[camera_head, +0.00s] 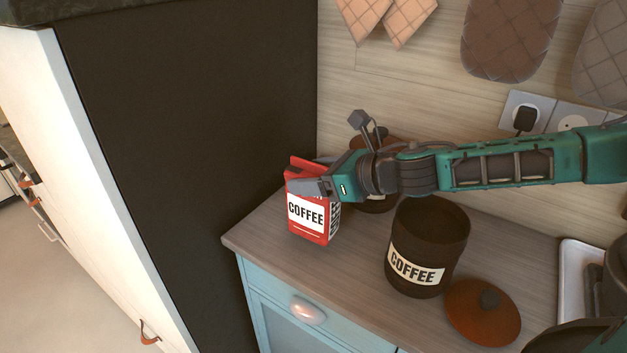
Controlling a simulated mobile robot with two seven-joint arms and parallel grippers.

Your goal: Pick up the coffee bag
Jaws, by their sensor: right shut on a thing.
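The coffee bag (305,213) is a red box-shaped bag with a white COFFEE label, near the left end of the wooden countertop. My right gripper (318,186), on the teal arm coming in from the right, is shut on its upper part. The bag looks upright; I cannot tell whether its base touches the counter. The gripper's far finger is mostly hidden. My left gripper is not in view.
A dark open COFFEE canister (417,272) stands right of the bag, with a round brown lid (482,312) beside it. Another dark container (376,203) is partly hidden behind my arm. A tall dark panel (190,150) rises at left. A white tray (577,280) is at right.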

